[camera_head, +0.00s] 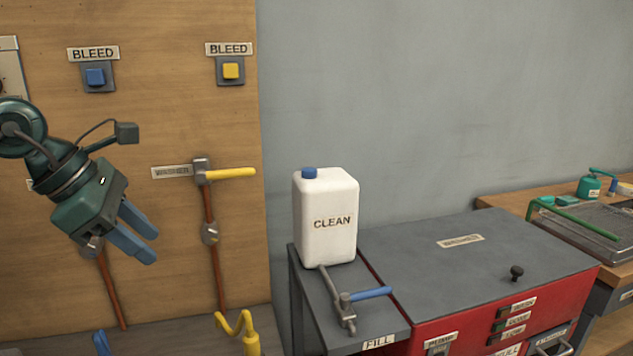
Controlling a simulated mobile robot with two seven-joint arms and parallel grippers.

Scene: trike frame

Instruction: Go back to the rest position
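My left gripper (150,247) hangs in front of the wooden panel at the left, pointing down and to the right. Its two blue fingers stand a little apart, with nothing seen between them. It is clear of the yellow-handled valve (230,173) and the white CLEAN jug (326,220), both to its right. Part of the valve pipe behind it is hidden by the gripper. My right gripper is not in view.
The wooden panel (150,130) carries a blue button (95,77) and a yellow button (231,70). A yellow spout (240,325) and a blue part (101,343) stick up below. A red cabinet (450,335) with a grey top stands right; a bench with a tray (590,225) lies beyond.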

